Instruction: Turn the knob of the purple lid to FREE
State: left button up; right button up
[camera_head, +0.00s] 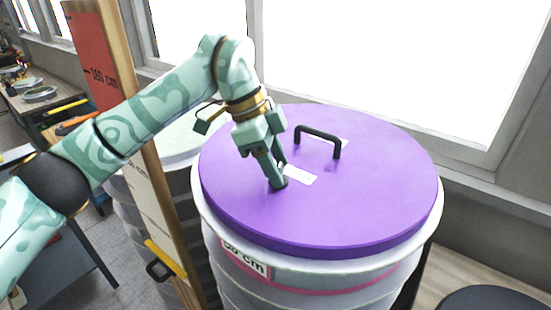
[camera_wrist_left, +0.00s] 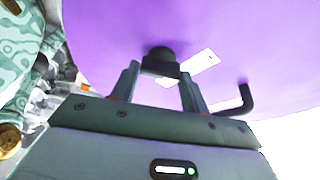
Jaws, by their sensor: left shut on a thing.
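The purple lid (camera_head: 370,210) lies flat on a large pale drum and also shows in the left wrist view (camera_wrist_left: 110,30). Its black knob (camera_wrist_left: 160,60) stands between the two fingers of my left gripper (camera_head: 277,176) and is mostly hidden by them in the head view. My left gripper (camera_wrist_left: 160,84) is shut on the knob, pointing down at the lid. A white label (camera_head: 300,174) lies beside the knob; its lettering is too small to read. A black handle (camera_head: 318,134) rises from the lid behind the knob, with another white label partly behind it. My right gripper is not in view.
The white drum (camera_head: 310,292) under the lid bears a sign ending in "cm". A tall wooden-edged measuring board (camera_head: 152,190) stands close at its left, below my left arm. A second drum (camera_head: 178,140) stands behind that board. Windows and a sill (camera_head: 490,180) close off the back.

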pick_arm(q)
jog(key=m+p, duration=0.1)
jog(key=m, duration=0.1)
jog(key=m+g+p, duration=0.1)
jog(key=shift+w+r+m, duration=0.15)
jog(key=shift+r+m, duration=0.15)
jog(key=shift+m, duration=0.1)
jog(key=m+g+p, duration=0.1)
jog(key=m+p, duration=0.1)
jog(key=m+y+p, duration=0.1)
jog(key=m+p, duration=0.1)
jog(key=shift+d+m+g+y, duration=0.15)
jog(key=shift+m+g+y, duration=0.15)
jog(key=shift+g, duration=0.1)
jog(key=shift+w+d+f+m+y+p, duration=0.1)
jog(key=shift+m+y+p, duration=0.3)
jog(key=shift+m+p, duration=0.6)
jog(key=shift+f+m+g+y, duration=0.1)
jog(key=shift+m+g+y, duration=0.3)
jog(key=shift+m, duration=0.9)
jog(key=o, duration=1)
